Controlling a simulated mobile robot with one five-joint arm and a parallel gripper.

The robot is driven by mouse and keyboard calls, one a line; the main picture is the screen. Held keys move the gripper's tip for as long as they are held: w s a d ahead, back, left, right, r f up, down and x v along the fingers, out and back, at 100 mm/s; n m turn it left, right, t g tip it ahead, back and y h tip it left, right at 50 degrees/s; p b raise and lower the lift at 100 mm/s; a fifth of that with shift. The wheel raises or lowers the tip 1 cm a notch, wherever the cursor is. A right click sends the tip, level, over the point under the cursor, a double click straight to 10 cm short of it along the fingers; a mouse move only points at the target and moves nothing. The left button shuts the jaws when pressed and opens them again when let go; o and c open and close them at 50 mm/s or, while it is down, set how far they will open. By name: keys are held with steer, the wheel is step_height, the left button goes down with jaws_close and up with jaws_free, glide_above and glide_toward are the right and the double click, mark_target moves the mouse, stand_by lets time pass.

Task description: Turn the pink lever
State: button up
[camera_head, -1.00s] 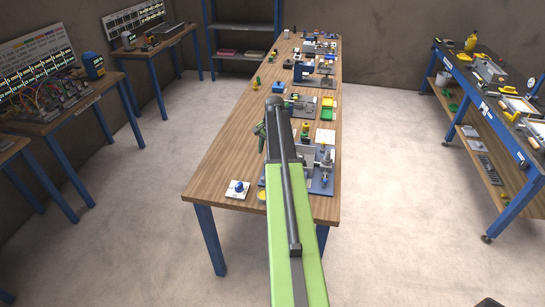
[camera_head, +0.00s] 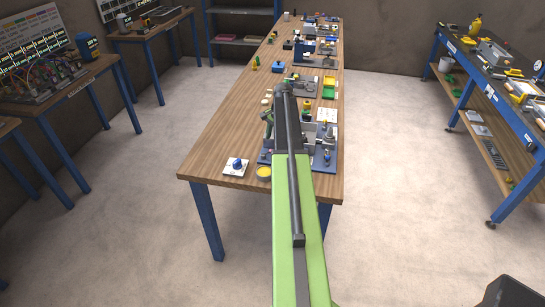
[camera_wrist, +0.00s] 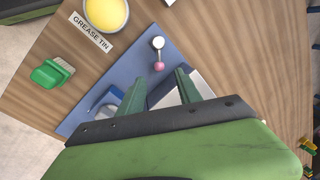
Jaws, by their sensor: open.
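The pink lever (camera_wrist: 159,66) shows in the wrist view as a short arm with a pink knob at one end and a round metal end beside it. It sits over a blue baseplate (camera_wrist: 122,72). My gripper (camera_wrist: 158,82) is open, its two green fingers apart, with the pink knob just beyond the tips and roughly between them. I see no contact; the height gap cannot be judged. A grey block (camera_wrist: 198,82) and a blue part (camera_wrist: 106,103) lie partly hidden behind the fingers. In the head view the baseplate (camera_head: 325,161) shows at the bench's near end; the lever is not clear there.
A yellow grease tin (camera_wrist: 105,13) and a green brush (camera_wrist: 52,73) lie beside the baseplate. A white plate with a blue knob (camera_head: 236,166) is at the bench's near left. More devices stand farther along the wooden bench (camera_head: 215,140). The floor around it is clear.

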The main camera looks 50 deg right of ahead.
mark_target(267, 154)
steer(key=f+b, duration=0.2)
steer(key=f, duration=0.1)
steer(key=w+f+b, duration=0.1)
steer(key=f+b, duration=0.2)
steer(key=shift+w+f, duration=0.15)
steer(key=shift+f, duration=0.2)
steer(key=shift+r, duration=0.1)
steer(key=shift+c, duration=0.4)
